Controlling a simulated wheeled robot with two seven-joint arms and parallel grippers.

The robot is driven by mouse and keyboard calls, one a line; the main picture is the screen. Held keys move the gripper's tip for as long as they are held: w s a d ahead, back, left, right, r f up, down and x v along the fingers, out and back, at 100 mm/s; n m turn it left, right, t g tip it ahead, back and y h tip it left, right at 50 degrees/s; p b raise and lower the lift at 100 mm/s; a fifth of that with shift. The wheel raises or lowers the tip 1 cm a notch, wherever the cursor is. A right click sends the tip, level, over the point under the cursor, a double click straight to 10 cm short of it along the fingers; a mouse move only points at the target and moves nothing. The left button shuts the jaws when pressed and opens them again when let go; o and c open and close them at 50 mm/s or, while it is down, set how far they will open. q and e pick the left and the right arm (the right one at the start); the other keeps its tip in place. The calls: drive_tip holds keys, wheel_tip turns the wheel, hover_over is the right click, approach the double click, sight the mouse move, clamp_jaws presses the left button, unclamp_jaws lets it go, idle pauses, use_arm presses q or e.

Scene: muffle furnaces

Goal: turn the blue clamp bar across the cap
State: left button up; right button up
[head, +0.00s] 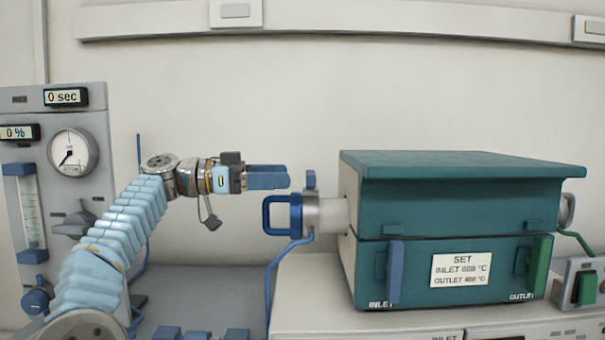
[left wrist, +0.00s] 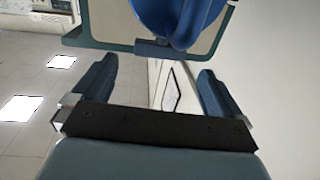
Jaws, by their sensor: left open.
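A metal collar with a cap (head: 296,214) sits on the pale tube end at the left side of the teal furnace. A blue loop handle (head: 279,215) sticks out to the left of the cap. A short blue piece (head: 310,180), which looks like the clamp bar, stands upright at the collar's top. My left gripper (head: 284,177) is open and level, just left of this piece and above the loop handle, with a small gap. In the left wrist view its two blue fingers (left wrist: 160,85) are apart with nothing between them. My right gripper is out of view.
The teal furnace (head: 450,210) stands on a pale bench unit, with blue and green levers on its front. A blue hose (head: 270,275) hangs below the collar. A grey gauge panel (head: 60,200) stands at the left.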

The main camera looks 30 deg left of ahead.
sight(311, 180)
use_arm(q)
drive_tip(key=shift+p+x, duration=0.45)
drive_tip(key=shift+x, duration=1.95)
drive_tip(key=c, duration=1)
drive_tip(key=shift+t+b, duration=0.3)
drive_tip(key=shift+b, duration=0.15)
drive_tip(key=o, duration=1)
